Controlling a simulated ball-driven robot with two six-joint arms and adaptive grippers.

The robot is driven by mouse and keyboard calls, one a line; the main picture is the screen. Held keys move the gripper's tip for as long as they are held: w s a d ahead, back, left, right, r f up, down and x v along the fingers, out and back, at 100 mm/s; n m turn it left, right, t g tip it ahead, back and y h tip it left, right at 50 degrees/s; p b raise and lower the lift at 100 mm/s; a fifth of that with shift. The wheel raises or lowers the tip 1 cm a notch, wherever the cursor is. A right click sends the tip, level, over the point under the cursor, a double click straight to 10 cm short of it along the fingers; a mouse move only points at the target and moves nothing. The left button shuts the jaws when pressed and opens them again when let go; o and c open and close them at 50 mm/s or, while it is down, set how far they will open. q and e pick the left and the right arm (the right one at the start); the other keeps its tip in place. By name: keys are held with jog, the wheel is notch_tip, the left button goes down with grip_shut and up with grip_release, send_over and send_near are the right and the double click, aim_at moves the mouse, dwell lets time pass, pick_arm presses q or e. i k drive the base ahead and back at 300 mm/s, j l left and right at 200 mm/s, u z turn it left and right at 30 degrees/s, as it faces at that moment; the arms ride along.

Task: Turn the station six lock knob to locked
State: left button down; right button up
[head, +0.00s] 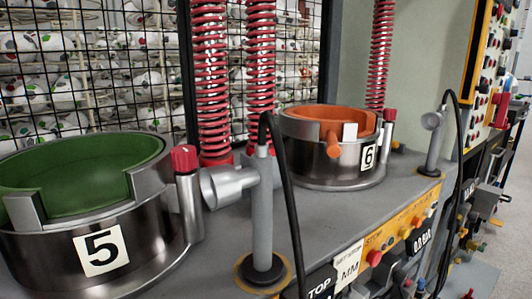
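Station six is a round metal cup (310,168) with an orange lining (320,118) and a white label (368,157) reading 6. It stands at the back centre of the grey bench. A small red knob (389,115) tops a metal post on the cup's right side. I take it for the lock knob; whether it is locked cannot be told. Neither of my grippers is in view.
Station five's metal cup (150,245), with green lining and red knob (185,158), fills the left. A grey nozzle post (262,215) with a black cable stands between the stations. Another post (434,140) stands right. Red springs (211,80) rise behind. Buttons (405,233) line the front edge.

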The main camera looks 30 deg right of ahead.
aim_at(389, 114)
jog(key=k+l, duration=0.15)
jog(key=l, duration=0.25)
jog(key=k+l, duration=0.15)
jog(key=l, duration=0.2)
jog(key=k+l, duration=0.15)
jog(key=l, duration=0.25)
jog(key=k+l+u, duration=0.1)
jog(key=l, duration=0.3)
jog(key=k+l, duration=0.2)
jog(key=l, duration=0.15)
